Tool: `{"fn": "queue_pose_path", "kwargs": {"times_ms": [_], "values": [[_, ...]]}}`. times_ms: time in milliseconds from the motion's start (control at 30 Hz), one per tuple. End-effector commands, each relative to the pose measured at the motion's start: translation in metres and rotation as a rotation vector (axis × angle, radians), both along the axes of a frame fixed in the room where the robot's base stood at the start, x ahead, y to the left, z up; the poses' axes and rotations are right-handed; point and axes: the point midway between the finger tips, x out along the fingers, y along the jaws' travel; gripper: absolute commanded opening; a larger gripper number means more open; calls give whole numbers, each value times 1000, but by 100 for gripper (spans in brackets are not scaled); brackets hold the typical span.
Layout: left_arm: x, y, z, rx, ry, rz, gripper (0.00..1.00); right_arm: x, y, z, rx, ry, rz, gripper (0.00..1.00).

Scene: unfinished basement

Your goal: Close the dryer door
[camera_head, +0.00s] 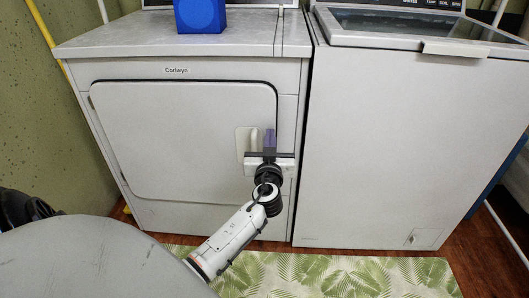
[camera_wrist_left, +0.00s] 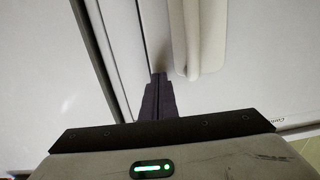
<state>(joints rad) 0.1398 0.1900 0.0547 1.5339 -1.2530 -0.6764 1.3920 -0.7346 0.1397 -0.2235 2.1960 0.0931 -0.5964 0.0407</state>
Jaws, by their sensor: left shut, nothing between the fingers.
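The dryer (camera_head: 285,75) is white, with the name Corlwyn on its front. Its door (camera_head: 180,140) is a wide white panel with rounded corners and lies flush or nearly flush with the front; I cannot tell if a small gap is left. A pale handle (camera_head: 246,140) sits at the door's right edge and shows in the left wrist view (camera_wrist_left: 205,35). My left gripper (camera_head: 270,136) is shut and empty, its dark fingers just right of the handle, close to the door's edge. I cannot tell whether they touch it. My right gripper is not in view.
A white washer-like machine (camera_head: 400,140) with a glass lid stands close at the right. A blue box (camera_head: 200,14) sits on the dryer top. A green leaf-pattern rug (camera_head: 340,275) lies on the wood floor in front. A green wall is at the left.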

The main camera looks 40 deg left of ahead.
Motion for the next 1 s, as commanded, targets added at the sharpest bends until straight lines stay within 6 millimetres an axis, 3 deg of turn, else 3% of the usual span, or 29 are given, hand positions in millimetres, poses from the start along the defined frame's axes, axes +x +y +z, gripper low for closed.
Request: {"fn": "queue_pose_path", "kwargs": {"times_ms": [100, 400, 600, 1000], "values": [[-14, -30, -4, -8, 4, -14, 0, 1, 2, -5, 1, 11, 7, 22], [-67, -74, -4, -5, 7, -14, 0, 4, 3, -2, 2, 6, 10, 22], [-84, -88, -3, -3, 7, -14, 0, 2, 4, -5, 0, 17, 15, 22], [-90, -93, -10, -10, 30, -27, 0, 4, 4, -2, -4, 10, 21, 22]]}}
